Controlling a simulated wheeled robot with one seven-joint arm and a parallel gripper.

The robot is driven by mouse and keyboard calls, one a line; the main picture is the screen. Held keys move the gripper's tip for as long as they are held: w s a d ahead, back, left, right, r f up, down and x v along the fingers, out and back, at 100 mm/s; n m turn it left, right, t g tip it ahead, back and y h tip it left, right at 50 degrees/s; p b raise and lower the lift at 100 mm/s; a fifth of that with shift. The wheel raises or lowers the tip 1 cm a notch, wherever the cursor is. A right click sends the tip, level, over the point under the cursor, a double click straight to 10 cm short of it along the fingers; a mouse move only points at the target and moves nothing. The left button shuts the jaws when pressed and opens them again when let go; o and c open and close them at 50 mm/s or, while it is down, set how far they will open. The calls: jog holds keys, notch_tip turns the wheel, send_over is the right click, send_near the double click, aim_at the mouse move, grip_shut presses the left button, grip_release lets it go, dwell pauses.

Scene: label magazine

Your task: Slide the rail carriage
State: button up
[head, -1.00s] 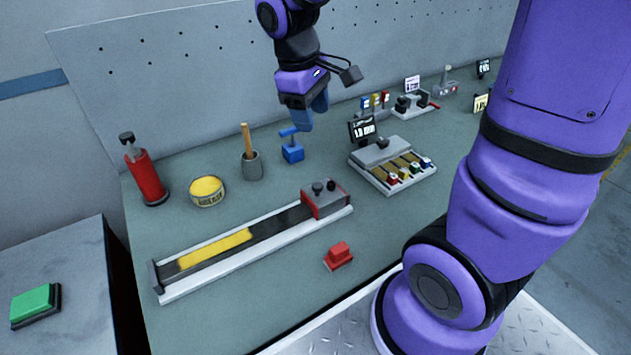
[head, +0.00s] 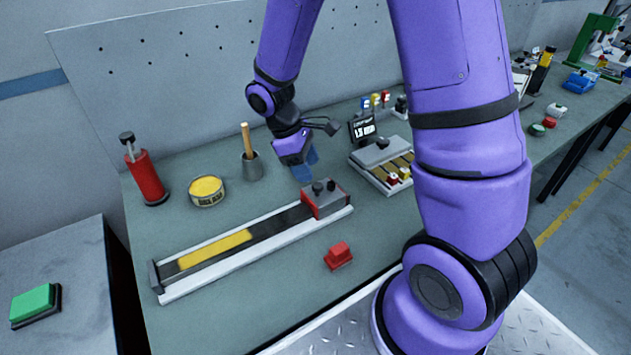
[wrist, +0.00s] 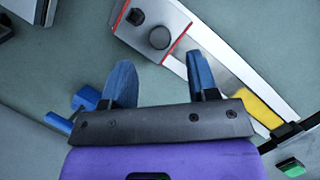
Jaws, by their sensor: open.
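The rail carriage (head: 325,199) is a grey block with red edges and two dark knobs on top. It sits at the right end of the rail (head: 215,266), which has light side strips, a dark channel and a yellow zone (head: 215,249) toward its left. My gripper (head: 303,168) is just behind the carriage in the head view, above the bench and apart from it. In the wrist view my gripper (wrist: 160,82) has its two blue fingers spread with nothing between them. The carriage (wrist: 155,28) and its knobs lie ahead of the fingertips there.
A red bottle (head: 146,177), yellow tin (head: 207,190) and grey pot with a wooden handle (head: 252,165) stand behind the rail. A red block (head: 338,256) lies in front. A tray (head: 372,178) is at right. A blue item (wrist: 84,99) is beside my left finger.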

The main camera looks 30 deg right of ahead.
aim_at(316, 185)
jog(key=shift+x, duration=2.7)
jog(key=shift+c, duration=0.2)
jog(key=shift+a, duration=0.1)
grip_shut()
